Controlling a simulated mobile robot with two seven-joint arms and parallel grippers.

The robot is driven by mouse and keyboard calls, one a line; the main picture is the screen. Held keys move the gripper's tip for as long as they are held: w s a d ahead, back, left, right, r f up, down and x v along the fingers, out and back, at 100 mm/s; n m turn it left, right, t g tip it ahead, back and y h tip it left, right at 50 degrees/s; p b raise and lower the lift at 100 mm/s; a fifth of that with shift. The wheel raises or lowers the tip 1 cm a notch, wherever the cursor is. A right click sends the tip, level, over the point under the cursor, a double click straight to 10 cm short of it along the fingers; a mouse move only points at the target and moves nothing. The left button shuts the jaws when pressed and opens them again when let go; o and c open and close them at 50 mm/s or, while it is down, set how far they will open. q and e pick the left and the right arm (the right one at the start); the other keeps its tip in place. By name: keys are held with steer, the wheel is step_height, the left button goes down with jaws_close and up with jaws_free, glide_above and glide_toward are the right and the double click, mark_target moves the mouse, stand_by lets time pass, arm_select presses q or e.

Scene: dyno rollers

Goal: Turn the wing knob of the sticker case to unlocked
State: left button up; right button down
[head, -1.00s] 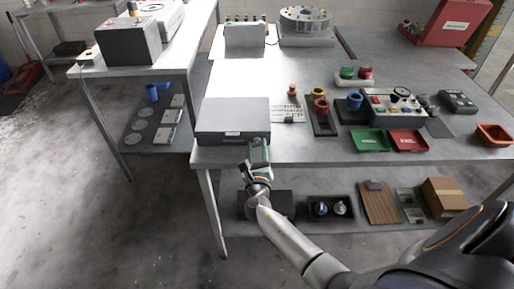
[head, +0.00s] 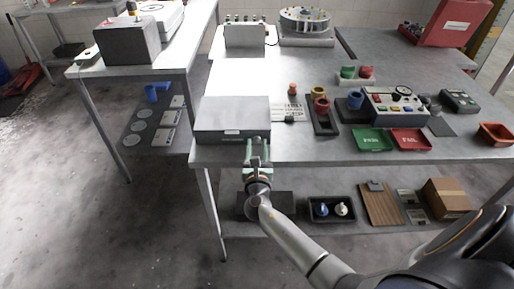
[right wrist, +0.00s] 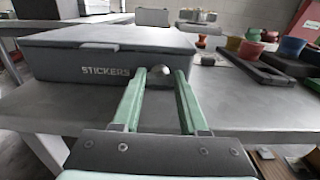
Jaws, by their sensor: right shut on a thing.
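The sticker case (head: 232,114) is a grey, closed, flat box at the front left of the main table. It also shows in the right wrist view (right wrist: 65,61), with "STICKERS" on its front face. My right gripper (head: 257,146) reaches the right part of that front from the table's front edge. My left gripper is not in view.
A card with small parts (head: 289,110) and cups on a dark holder (head: 324,123) stand right of the case. A green tray (head: 373,140) and a red tray (head: 410,140) lie near the front edge. A lower shelf with a black bin (head: 331,211) is below.

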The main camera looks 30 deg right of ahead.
steer(key=shift+c, duration=2.2)
jaws_free()
steer(key=v, duration=1.2)
steer(key=shift+s, duration=0.35)
steer(key=shift+f, duration=0.1)
